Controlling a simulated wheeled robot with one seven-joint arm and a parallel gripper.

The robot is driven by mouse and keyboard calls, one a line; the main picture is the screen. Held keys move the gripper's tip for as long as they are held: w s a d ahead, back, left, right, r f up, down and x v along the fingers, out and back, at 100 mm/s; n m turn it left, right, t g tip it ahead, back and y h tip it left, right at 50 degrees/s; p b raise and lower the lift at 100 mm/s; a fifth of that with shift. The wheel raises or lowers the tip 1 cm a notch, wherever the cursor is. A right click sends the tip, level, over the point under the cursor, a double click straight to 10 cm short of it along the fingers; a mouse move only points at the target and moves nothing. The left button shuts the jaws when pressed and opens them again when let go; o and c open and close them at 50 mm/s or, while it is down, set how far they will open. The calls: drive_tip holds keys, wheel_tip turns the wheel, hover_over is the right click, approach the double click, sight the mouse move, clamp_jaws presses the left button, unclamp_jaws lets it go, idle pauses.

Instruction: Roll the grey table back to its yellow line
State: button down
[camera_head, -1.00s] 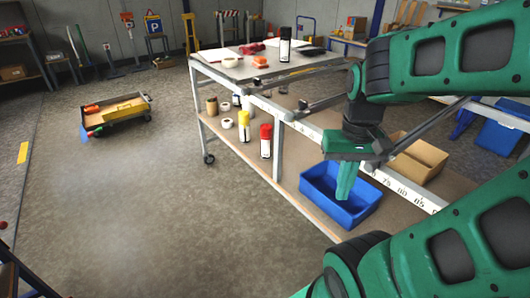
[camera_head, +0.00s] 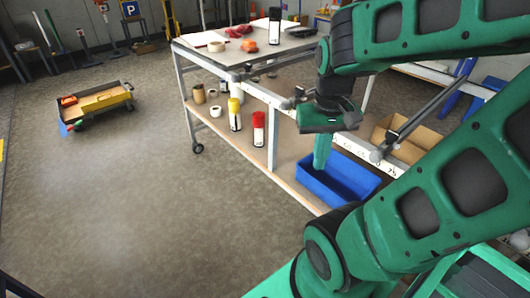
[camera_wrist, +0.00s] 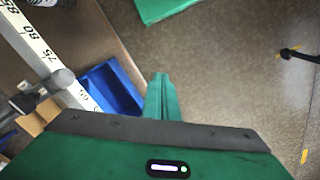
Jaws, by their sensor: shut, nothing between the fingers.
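The grey table (camera_head: 262,52) is a wheeled bench with a grey top, a wooden lower shelf (camera_head: 232,139) and a castor (camera_head: 197,148) on the floor. A white numbered rail (camera_wrist: 40,48) runs along its side. My gripper (camera_head: 320,165) points down, shut and empty, by that side. In the head view it overlaps the blue bin (camera_head: 345,184); in the wrist view its fingertips (camera_wrist: 160,77) lie over floor beside the bin. I cannot tell whether it touches the table. A yellow floor strip (camera_head: 2,150) shows at the left edge of the head view.
Spray cans (camera_head: 258,130) and tape rolls stand on the shelf, with a cardboard box (camera_head: 405,140) behind the bin. A low cart (camera_head: 97,100) is on the floor at left. The floor between cart and table is clear.

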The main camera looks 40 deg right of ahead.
drive_tip(key=w+d+f+n+h, duration=0.1)
drive_tip(key=w+d+f, duration=0.15)
drive_tip(key=w, duration=0.35)
drive_tip(key=w+d+f+t+h, duration=0.1)
drive_tip(key=w+f, duration=0.2)
drive_tip(key=w, duration=0.3)
drive_tip(key=w+d+f+n+h, duration=0.1)
drive_tip(key=w+d+f, duration=0.15)
drive_tip(key=w, duration=0.35)
drive_tip(key=w+a+f+n+t+h, duration=0.2)
drive_tip(key=w+f+n+t, duration=0.2)
drive_tip(key=w+f, duration=1.05)
drive_tip(key=w+d+f, duration=0.5)
drive_tip(key=d+f, duration=0.2)
drive_tip(key=d, duration=0.2)
drive_tip(key=shift+w, duration=0.2)
